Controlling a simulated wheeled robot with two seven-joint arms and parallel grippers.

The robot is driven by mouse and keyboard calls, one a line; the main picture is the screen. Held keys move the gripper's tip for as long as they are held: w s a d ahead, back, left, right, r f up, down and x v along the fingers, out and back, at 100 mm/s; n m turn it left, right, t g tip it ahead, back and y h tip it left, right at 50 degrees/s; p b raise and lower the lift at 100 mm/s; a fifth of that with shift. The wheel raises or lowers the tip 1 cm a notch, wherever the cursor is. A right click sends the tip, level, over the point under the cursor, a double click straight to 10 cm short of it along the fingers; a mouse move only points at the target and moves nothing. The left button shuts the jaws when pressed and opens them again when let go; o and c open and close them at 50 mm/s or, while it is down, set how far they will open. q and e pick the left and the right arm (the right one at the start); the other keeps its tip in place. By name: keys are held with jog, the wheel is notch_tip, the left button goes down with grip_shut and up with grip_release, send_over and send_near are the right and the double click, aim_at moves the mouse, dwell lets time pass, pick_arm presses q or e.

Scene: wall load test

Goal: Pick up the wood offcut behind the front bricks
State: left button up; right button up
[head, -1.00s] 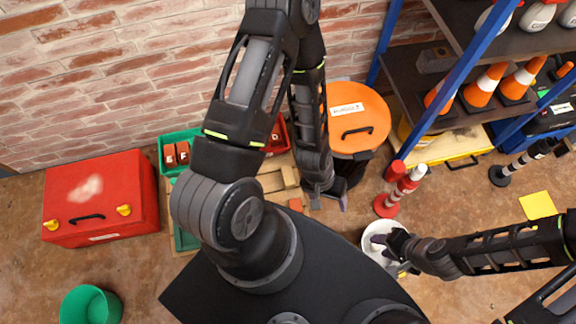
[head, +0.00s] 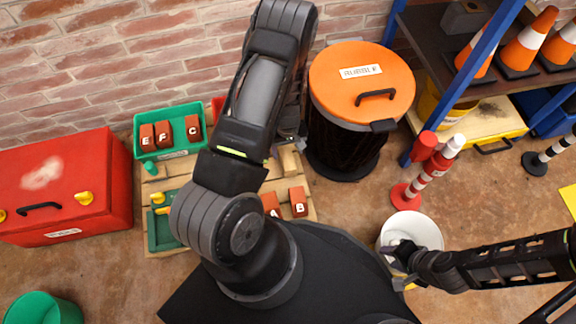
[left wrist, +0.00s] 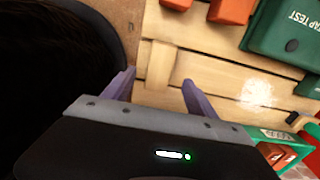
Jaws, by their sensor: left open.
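The wood offcut (head: 290,160) is a pale block on the right rear part of the wooden pallet (head: 160,188), behind the front brick B (head: 298,201). A second front brick (head: 270,203) is partly covered by my arm. In the left wrist view, a pale block that looks like the offcut (left wrist: 160,62) lies just ahead of my left gripper (left wrist: 157,92). That gripper is open, with nothing between its fingers. In the head view it is mostly hidden behind my arm. My right gripper (head: 402,256) is over the white bucket (head: 420,228); its fingers are unclear.
A black bin with an orange lid (head: 362,80) stands close right of the pallet. A green crate (head: 166,120) holds bricks E, F and C at the back left. A red box (head: 65,190) is at left. A red-and-white post (head: 420,185) and shelving (head: 465,60) are at right.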

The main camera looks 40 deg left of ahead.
aim_at(288, 159)
pick_arm(q)
jog(key=shift+f+b, duration=0.5)
jog(key=shift+f, duration=0.75)
notch_tip(288, 159, down, 5)
jog(key=b, duration=0.3)
jog(key=shift+f, duration=0.15)
jog(key=shift+c, duration=0.4)
grip_shut()
